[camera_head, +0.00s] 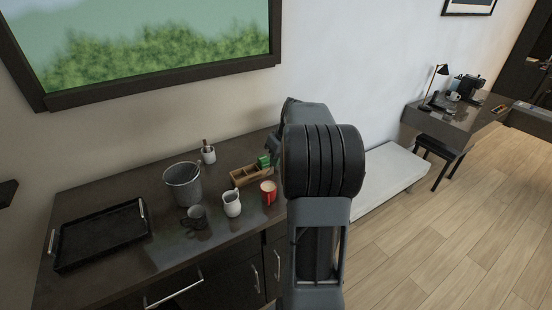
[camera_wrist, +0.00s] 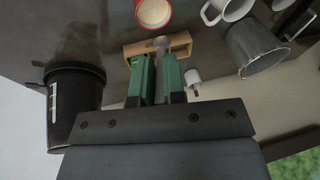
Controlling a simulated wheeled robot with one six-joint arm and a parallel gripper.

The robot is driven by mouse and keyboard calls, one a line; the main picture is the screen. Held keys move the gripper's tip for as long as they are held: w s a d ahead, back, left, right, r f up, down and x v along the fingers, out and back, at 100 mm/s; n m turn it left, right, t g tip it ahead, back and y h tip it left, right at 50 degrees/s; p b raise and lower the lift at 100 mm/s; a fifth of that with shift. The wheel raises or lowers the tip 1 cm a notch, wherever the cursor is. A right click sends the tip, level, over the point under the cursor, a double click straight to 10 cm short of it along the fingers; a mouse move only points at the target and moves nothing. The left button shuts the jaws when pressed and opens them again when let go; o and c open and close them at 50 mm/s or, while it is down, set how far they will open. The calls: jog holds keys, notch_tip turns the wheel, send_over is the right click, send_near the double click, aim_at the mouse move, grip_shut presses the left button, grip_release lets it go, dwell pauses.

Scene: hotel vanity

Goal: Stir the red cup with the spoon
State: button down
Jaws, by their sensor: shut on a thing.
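The red cup (camera_head: 268,198) stands upright on the dark counter, with pale contents visible inside. It also shows at the top of the wrist view (camera_wrist: 154,14). My gripper (camera_wrist: 158,64) has green fingers and is shut on the spoon (camera_wrist: 161,44), whose grey end shows between the fingertips, over the wooden box. The spoon is apart from the red cup in the picture. In the head view my gripper's green fingers (camera_head: 264,161) show just behind the cup, partly covered by my arm; the spoon cannot be made out there.
A wooden compartment box (camera_head: 240,181) lies behind the cup. A white mug (camera_head: 232,207), dark mug (camera_head: 197,221), grey bucket (camera_head: 183,188) and white holder (camera_head: 209,157) stand to the left. A black tray (camera_head: 100,236) lies far left. A black container (camera_wrist: 74,105) shows in the wrist view.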

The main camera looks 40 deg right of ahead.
notch_tip(320, 180, down, 10)
jog(key=b, duration=0.7)
jog(key=shift+w+a, duration=0.15)
jog(key=shift+w, duration=0.15)
jog(key=shift+f, duration=0.1)
jog(key=shift+a+b, duration=0.25)
jog(key=shift+b, duration=0.05)
dwell(0.3)
